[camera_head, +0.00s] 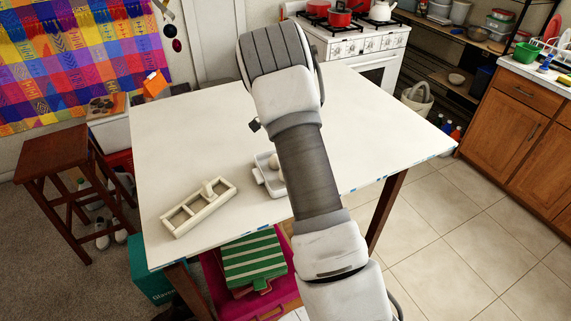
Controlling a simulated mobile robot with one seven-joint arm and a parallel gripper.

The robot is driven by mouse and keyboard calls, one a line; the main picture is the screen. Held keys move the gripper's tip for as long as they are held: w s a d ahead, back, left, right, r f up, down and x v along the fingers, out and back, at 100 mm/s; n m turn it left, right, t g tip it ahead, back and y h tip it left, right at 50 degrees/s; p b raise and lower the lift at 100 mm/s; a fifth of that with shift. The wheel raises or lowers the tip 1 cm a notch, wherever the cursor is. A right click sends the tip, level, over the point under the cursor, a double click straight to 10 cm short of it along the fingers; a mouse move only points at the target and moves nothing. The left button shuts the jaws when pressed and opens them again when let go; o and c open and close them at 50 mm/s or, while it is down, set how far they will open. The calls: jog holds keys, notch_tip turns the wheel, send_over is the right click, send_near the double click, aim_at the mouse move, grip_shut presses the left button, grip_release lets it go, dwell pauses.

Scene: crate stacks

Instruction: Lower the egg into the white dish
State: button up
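A white dish (260,178) stands on the table near its front edge, with its right part hidden behind my arm. A small pale rounded thing, perhaps the egg (273,163), shows at the dish beside my arm. I cannot tell whether it rests in the dish or is held above it. My gripper's fingers are hidden behind my own arm, which crosses the middle of the view. A small dark part shows left of the arm, and I cannot tell what it is.
A pale compartment rack (180,223) lies left of the dish, with a small pale rounded thing (209,188) at its far side. The white table (180,130) is otherwise largely clear. A wooden stool (56,150) stands left, a stove (362,42) behind.

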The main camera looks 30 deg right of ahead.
jog(key=shift+f, duration=0.45)
dwell(0.3)
jog(key=o, duration=0.9)
jog(key=shift+c, duration=0.2)
